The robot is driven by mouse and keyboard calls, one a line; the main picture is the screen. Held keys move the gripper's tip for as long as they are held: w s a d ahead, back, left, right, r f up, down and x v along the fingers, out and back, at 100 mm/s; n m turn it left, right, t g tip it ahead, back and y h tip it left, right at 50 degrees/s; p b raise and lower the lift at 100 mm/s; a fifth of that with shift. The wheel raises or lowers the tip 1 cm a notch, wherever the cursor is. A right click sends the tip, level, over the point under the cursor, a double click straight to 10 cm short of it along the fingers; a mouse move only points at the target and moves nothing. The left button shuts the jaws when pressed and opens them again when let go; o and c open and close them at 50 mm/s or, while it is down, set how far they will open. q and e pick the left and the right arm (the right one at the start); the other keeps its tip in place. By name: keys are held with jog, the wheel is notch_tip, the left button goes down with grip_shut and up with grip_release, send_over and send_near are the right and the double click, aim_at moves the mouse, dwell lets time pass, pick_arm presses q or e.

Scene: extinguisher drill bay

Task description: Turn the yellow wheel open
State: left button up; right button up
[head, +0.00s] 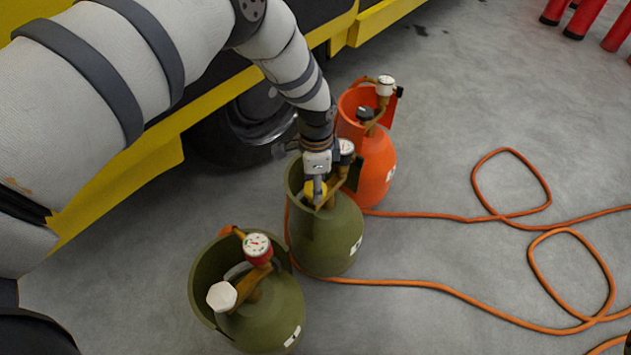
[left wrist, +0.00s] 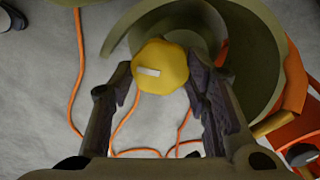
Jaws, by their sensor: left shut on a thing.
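The yellow wheel (left wrist: 161,66) sits on top of the middle green gas cylinder (head: 328,239), inside its collar; a bit of the wheel (head: 315,188) also shows in the head view. In the left wrist view the wheel is lobed, with a pale bar mark on its face. My left gripper (left wrist: 159,85) is on the wheel from above, one finger at each side, shut on it. In the head view the left gripper (head: 316,180) hides most of the wheel. The middle cylinder's gauge (head: 346,150) stands beside the gripper. My right gripper is not in view.
A green cylinder (head: 268,312) with a white knob stands in front, and an orange cylinder (head: 376,165) stands behind. An orange hose (head: 450,291) loops over the floor at right. A yellow and black vehicle (head: 170,160) is at left. Red cylinders (head: 588,15) stand far right.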

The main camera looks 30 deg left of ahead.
pick_arm(q)
jog(key=n, duration=0.4)
jog(key=shift+n, duration=2.4)
jog(key=o, duration=1.2)
jog(key=shift+c, duration=0.2)
jog(key=shift+r, duration=0.1)
notch_tip(320, 180, up, 12)
